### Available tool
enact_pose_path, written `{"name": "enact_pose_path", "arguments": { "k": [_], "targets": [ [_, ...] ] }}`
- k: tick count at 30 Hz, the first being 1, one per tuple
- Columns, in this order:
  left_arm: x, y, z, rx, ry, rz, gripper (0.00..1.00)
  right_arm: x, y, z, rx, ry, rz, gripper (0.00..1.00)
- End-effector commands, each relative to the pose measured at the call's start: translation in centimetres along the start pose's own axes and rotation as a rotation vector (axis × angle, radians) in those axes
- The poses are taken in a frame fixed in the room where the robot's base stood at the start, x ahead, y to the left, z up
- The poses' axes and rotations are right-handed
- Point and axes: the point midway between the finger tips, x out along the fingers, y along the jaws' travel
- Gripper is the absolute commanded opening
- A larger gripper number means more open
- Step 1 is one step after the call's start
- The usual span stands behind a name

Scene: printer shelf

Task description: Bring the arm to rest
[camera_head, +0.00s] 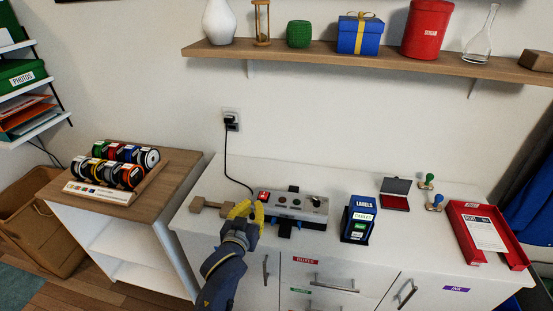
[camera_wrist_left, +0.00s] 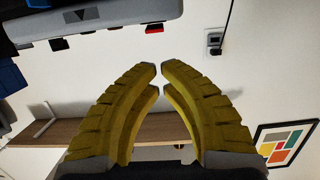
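My left gripper (camera_head: 251,204) has yellow ribbed fingers and is over the front left of the white cabinet, in front of the grey device's left end. The left wrist view shows its fingertips (camera_wrist_left: 160,70) drawn close together, with only a slight gap and nothing held between them. Its arm comes up from the bottom edge in the head view. My right gripper is in neither view.
A wooden block piece (camera_head: 208,206) lies left of the gripper. A blue label box (camera_head: 360,215), ink pad (camera_head: 396,192), stamps and red tray (camera_head: 466,240) stand to the right. A spool rack (camera_head: 115,180) is at left. The wall shelf (camera_head: 300,50) carries several ornaments.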

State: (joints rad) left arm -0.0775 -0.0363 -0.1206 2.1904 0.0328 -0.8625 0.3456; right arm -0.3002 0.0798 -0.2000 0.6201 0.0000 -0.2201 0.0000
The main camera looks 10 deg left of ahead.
Motion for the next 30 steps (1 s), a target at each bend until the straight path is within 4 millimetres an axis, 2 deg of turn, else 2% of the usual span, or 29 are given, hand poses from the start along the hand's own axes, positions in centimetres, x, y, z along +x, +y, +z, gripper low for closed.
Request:
{"name": "enact_pose_path", "arguments": {
  "k": [2, 5, 8, 9, 12, 15, 21, 30],
  "targets": [
    [-0.5, -0.3, 0.8, 0.021, -0.021, -0.006, 0.00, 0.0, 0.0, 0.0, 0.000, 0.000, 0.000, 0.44],
    [-2.1, -1.2, 3.2, 0.088, -0.087, -0.025, 0.00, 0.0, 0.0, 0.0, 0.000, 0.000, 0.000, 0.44],
    [-5.1, -2.9, 6.9, 0.208, -0.201, -0.051, 0.00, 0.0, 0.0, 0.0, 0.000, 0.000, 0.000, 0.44],
    [-6.7, -3.7, 8.6, 0.267, -0.257, -0.061, 0.00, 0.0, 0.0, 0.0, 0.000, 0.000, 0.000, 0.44],
    [-10.6, -5.8, 12.0, 0.408, -0.389, -0.079, 0.00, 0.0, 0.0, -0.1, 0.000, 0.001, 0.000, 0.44],
    [-13.7, -7.3, 14.2, 0.512, -0.488, -0.086, 0.00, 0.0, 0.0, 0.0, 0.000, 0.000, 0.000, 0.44],
    [-18.6, -9.6, 16.8, 0.663, -0.632, -0.088, 0.00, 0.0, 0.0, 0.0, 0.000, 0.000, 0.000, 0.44],
    [-24.6, -12.3, 19.0, 0.837, -0.801, -0.075, 0.00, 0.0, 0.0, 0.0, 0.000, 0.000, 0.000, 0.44]
  ]
}}
